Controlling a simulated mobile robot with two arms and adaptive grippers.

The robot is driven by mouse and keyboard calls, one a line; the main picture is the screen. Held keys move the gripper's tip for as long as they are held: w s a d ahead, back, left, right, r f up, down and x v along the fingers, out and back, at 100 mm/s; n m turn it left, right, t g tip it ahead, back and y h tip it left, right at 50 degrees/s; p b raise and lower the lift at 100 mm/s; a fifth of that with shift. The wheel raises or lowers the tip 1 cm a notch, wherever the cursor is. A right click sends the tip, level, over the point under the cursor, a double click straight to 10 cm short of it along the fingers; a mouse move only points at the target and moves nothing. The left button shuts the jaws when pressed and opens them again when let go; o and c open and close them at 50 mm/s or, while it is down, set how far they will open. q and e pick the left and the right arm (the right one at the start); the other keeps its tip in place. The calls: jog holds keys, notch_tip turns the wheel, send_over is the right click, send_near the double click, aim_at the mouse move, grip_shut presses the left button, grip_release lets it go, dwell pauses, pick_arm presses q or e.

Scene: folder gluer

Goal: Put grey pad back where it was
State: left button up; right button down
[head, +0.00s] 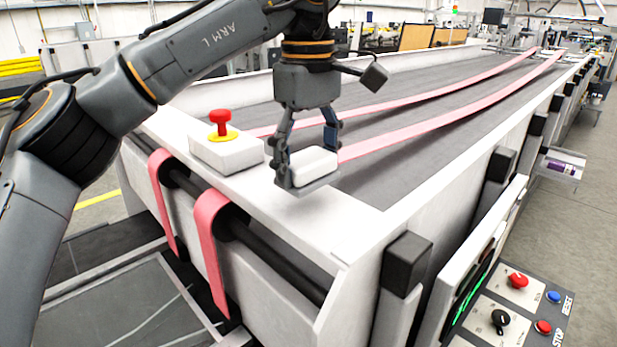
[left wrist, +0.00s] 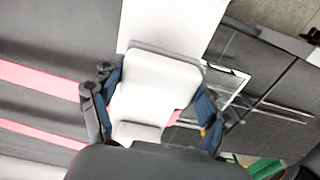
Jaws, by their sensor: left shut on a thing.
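My left gripper (head: 306,161) points down over the near white edge of the machine, its fingers on either side of a pale block with a grey side, which I take as the grey pad (head: 316,163). It is shut on the pad. In the left wrist view the pad (left wrist: 155,90) looks whitish, with a grey strip along its far edge, and sits between the two fingers. I cannot tell whether the pad touches the white edge or hangs just above it. My right gripper is not in view.
A red stop button (head: 220,122) on a white box stands left of the gripper. Pink belts (head: 440,122) run along the grey bed. A control panel (head: 515,305) with buttons is at the lower right. The white edge right of the pad (head: 350,220) is clear.

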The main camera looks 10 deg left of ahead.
aim_at(308, 182)
pick_arm(q)
jog(key=shift+w+f, duration=0.1)
jog(key=shift+f, duration=0.2)
notch_tip(308, 182, down, 3)
jog(key=shift+w, duration=0.15)
jog(key=shift+s+f, duration=0.15)
jog(key=shift+s, duration=0.05)
jog(key=o, duration=1.1)
jog(key=shift+w, duration=0.15)
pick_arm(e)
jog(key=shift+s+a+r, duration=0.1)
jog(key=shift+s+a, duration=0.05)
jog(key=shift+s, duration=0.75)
pick_arm(q)
notch_tip(308, 182, up, 12)
jog(key=shift+r+p, duration=0.2)
jog(key=shift+p, duration=0.8)
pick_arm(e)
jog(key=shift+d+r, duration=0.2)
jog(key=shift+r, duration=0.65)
